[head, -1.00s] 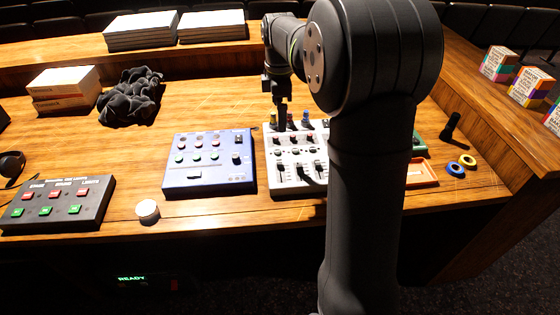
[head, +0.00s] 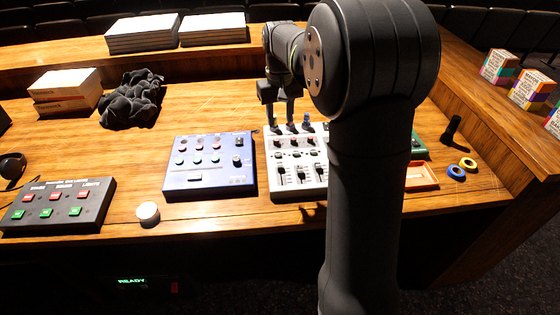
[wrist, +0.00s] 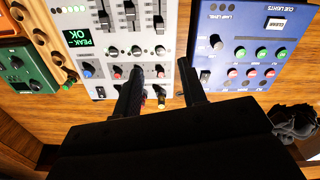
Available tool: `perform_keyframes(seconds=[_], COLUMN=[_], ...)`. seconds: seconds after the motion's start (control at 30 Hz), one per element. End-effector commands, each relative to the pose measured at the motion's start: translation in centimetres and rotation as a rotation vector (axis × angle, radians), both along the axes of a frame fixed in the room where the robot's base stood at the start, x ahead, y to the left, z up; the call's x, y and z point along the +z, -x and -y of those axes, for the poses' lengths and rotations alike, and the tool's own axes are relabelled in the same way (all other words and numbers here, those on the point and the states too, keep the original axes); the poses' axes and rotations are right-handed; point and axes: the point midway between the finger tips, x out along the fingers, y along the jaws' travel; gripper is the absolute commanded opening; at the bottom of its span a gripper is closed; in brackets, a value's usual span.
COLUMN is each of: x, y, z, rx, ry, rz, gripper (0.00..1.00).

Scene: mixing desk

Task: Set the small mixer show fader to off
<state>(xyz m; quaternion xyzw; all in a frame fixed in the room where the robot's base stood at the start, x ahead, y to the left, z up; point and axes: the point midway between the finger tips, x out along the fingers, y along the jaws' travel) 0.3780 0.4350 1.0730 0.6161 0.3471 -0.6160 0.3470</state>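The small mixer (head: 292,187) is a pale box with knobs and several sliding faders, partly hidden behind my arm in the head view. It also shows in the wrist view (wrist: 118,87), turned upside down, with black fader caps near the top edge. Which fader is the show fader cannot be read. My gripper (head: 281,122) is over the mixer's back edge, by the plugs. In the wrist view my gripper (wrist: 161,66) has its two fingers apart, with nothing between them, over the back knob rows and plugs. The faders are apart from the fingertips.
A blue cue-light box (head: 210,183) stands close left of the mixer. A green box (head: 418,147), an orange tray (head: 421,176) and tape rolls (head: 457,172) lie to its right. A white round object (head: 147,212) and a black button box (head: 60,204) are further left.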

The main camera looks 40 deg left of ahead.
Motion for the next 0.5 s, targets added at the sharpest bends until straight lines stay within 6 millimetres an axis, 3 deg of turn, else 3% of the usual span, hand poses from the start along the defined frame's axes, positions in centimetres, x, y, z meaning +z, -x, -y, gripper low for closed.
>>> perform_keyframes(seconds=[0.13, 0.3, 0.5], x=[-0.2, -0.5, -3.1], y=[0.0, 0.0, 0.0], z=[0.0, 0.0, 0.0], rx=[-0.171, -0.241, -0.243], ry=[0.000, 0.001, 0.003], rz=[0.000, -0.001, -0.002], gripper=[0.38, 0.38, 0.38])
